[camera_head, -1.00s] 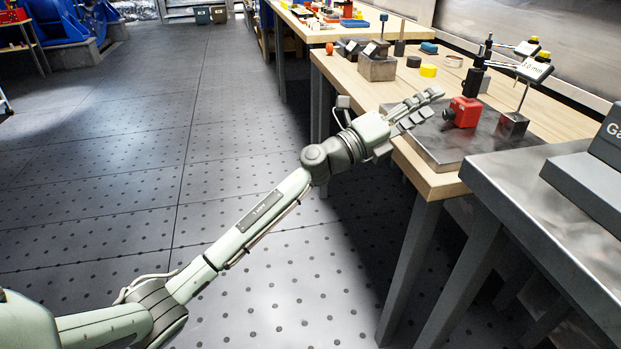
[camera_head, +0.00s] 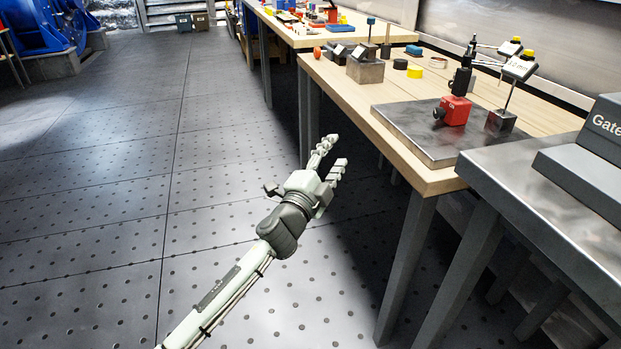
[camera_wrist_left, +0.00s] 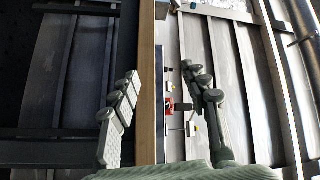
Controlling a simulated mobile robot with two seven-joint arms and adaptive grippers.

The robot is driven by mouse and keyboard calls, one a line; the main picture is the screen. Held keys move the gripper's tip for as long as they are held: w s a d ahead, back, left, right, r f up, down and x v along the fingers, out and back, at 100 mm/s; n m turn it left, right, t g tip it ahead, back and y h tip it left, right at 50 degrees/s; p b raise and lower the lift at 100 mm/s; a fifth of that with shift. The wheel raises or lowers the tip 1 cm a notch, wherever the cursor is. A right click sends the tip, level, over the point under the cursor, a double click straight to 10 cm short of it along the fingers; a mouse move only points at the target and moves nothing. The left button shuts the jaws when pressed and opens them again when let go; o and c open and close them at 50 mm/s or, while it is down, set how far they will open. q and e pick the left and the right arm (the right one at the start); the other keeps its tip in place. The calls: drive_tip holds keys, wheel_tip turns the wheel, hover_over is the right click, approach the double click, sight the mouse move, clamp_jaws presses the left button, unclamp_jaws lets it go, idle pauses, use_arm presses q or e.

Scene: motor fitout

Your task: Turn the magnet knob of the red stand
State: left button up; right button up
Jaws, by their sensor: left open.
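The red stand (camera_head: 455,110) stands on a dark steel plate (camera_head: 400,119) on the wooden workbench. Its dark knob (camera_head: 438,114) faces left, and a black post rises from its top. My left gripper (camera_head: 334,158) is in front of the bench edge, over the floor, with its fingers spread and nothing between them. It is well apart from the red stand. In the left wrist view my gripper's fingers (camera_wrist_left: 165,97) frame the bench edge, with the small red stand (camera_wrist_left: 169,106) seen between them. My right gripper is not in view.
A second stand with a grey block base (camera_head: 501,121) is right of the red one. A steel block (camera_head: 365,70) and a yellow round piece (camera_head: 414,72) lie farther back. A metal table (camera_head: 520,180) stands at the right.

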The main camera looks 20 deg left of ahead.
use_arm(q)
drive_tip(key=s+a+f+n+g+y, duration=0.1)
drive_tip(key=s+a+f+n+y, duration=0.1)
drive_tip(key=f, duration=0.3)
drive_tip(key=shift+s+a+n, duration=0.2)
drive_tip(key=shift+a+n, duration=0.3)
drive_tip(key=shift+a, duration=0.35)
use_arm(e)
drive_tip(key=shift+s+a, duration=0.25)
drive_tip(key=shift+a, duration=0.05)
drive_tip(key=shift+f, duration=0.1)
